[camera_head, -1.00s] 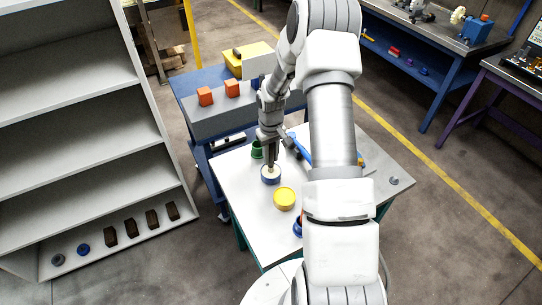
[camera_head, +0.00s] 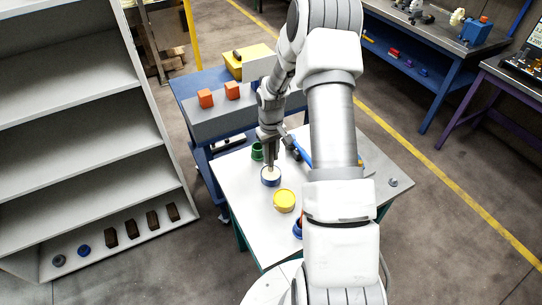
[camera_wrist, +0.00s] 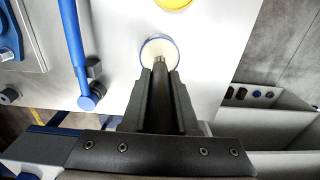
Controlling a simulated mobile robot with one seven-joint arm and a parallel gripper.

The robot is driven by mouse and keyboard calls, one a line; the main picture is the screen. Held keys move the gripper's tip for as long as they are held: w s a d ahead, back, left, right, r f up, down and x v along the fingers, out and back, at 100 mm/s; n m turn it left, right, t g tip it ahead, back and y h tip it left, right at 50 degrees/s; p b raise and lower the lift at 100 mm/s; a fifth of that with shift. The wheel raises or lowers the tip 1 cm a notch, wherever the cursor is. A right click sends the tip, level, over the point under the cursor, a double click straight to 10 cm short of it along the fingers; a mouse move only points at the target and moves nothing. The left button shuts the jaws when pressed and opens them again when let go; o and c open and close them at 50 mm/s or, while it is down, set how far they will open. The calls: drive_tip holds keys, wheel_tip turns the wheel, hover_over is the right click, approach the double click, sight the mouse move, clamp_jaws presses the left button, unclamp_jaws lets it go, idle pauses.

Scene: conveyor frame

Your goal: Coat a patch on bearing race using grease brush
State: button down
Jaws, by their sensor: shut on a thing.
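My gripper (camera_head: 270,158) points down over the white table and is shut on a slim grey brush (camera_wrist: 161,64), seen between the dark fingers in the wrist view. The brush's lower end is over or in a round blue-rimmed pot (camera_head: 271,182) with a pale inside; I cannot tell whether it touches. The pot also shows in the wrist view (camera_wrist: 146,47). A round yellow piece (camera_head: 284,201) sits just in front of the pot. None of these round pieces can be told for certain as the bearing race.
A green cup (camera_head: 257,152) stands behind the pot. A blue-handled tool (camera_head: 301,152) lies to the right, also in the wrist view (camera_wrist: 73,40). A blue piece (camera_head: 298,229) is partly hidden by my arm. A blue cart (camera_head: 190,86) stands behind, grey shelves (camera_head: 80,130) at left.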

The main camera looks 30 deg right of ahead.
drive_tip(key=shift+r+p, duration=1.3)
drive_tip(key=shift+r, duration=1.35)
